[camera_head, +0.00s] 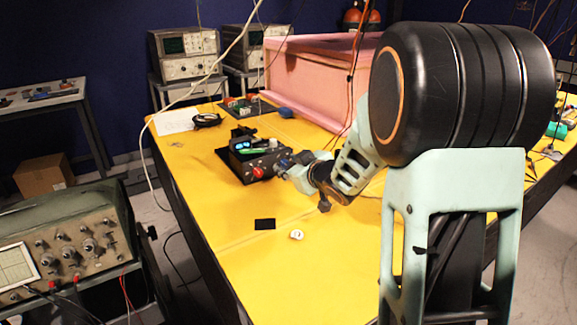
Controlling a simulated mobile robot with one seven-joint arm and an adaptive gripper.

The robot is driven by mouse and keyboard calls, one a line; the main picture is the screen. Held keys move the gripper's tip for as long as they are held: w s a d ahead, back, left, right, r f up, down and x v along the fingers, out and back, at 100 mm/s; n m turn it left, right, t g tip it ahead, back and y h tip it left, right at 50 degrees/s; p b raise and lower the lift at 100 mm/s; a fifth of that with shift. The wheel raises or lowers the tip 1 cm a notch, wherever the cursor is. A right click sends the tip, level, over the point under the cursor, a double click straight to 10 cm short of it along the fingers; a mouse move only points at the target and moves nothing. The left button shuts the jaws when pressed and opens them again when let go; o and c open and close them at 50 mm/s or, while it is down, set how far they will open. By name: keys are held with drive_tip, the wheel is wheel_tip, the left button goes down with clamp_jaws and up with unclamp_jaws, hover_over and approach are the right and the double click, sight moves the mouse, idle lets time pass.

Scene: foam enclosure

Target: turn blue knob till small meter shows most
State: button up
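A black device box (236,168) sits on the yellow table, left of my arm's end. It has a red round part (258,171) on its near face and a small lit blue-white display (241,145) on top, too small to read. A green strip (256,151) lies beside the display. My gripper (282,168) is at the right end of the box, very close to it; I cannot tell if it touches. Its fingers are too small to tell open from shut. I cannot make out a blue knob on the box; the gripper may hide it.
A pink foam enclosure (318,68) stands behind on the yellow table (222,218). A blue rounded object (286,112) lies before it. A black square (265,224) and a small white item (296,235) lie nearer. An oscilloscope (75,240) stands at left, off the table.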

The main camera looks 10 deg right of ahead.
drive_tip(key=shift+c, duration=0.3)
clamp_jaws()
drive_tip(key=shift+r+p, duration=0.15)
drive_tip(key=shift+p, duration=0.5)
drive_tip(key=shift+d+r+p, duration=0.1)
drive_tip(key=shift+p, duration=0.35)
drive_tip(key=m+p, duration=0.1)
drive_tip(key=p, duration=0.2)
drive_tip(key=m+y+p, duration=0.1)
drive_tip(key=p, duration=0.1)
drive_tip(key=shift+d+r+g+p, duration=0.15)
drive_tip(key=shift+r+g+p, duration=0.05)
drive_tip(key=shift+g+p, duration=0.2)
drive_tip(key=m+y+p, duration=0.2)
drive_tip(key=p, duration=0.4)
drive_tip(key=shift+w+d+f+g, duration=0.1)
drive_tip(key=shift+f+g, duration=0.05)
drive_tip(key=shift+g, duration=0.15)
drive_tip(key=shift+f+m+y+p, duration=0.25)
drive_tip(key=shift+m+y+p, duration=0.25)
drive_tip(key=shift+m+p, duration=0.7)
